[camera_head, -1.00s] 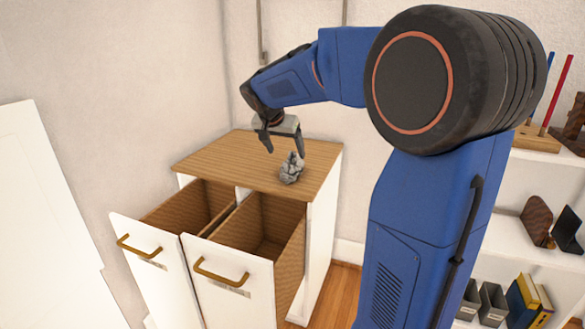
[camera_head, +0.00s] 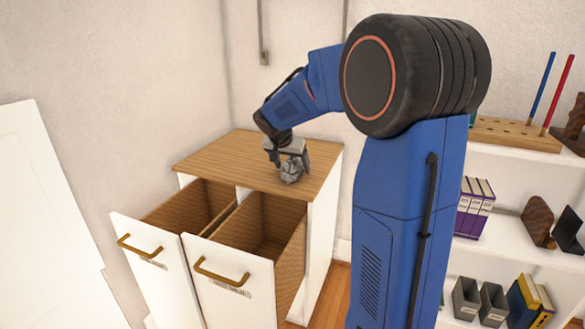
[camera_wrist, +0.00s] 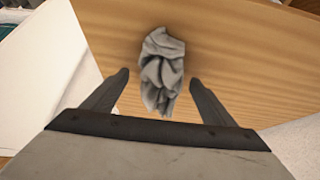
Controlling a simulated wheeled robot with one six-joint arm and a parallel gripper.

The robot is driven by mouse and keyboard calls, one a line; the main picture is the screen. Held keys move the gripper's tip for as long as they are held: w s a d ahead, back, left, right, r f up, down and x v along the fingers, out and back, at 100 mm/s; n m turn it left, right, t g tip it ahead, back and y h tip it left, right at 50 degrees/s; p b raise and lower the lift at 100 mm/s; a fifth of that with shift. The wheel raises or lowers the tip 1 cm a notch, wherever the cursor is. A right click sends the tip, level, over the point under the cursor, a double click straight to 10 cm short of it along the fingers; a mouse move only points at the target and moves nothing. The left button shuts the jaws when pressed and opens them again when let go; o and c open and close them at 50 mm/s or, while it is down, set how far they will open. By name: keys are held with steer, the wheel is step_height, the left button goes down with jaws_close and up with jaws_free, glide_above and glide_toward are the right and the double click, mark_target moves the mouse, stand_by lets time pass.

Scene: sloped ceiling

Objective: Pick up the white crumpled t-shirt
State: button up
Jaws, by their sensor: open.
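The crumpled t-shirt (camera_head: 291,170) lies in a small heap on the wooden top of the cabinet (camera_head: 230,160). It looks pale grey-white. In the wrist view the t-shirt (camera_wrist: 162,70) is near the top middle, its lower end reaching between the fingertips. My gripper (camera_head: 291,163) is above it, pointing down, with a finger to each side of the shirt. In the wrist view my gripper (camera_wrist: 159,77) is open, and a gap shows between each finger and the cloth. The gripper covers part of the shirt in the head view.
Two open bins, a left one (camera_head: 140,255) and a right one (camera_head: 228,290), stick out from the cabinet's front. A white panel (camera_head: 45,230) stands at the left. White shelves (camera_head: 510,240) with books and boxes are at the right. The cabinet top around the shirt is clear.

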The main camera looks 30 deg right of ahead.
steer(key=c, duration=1.2)
steer(key=shift+r, duration=0.1)
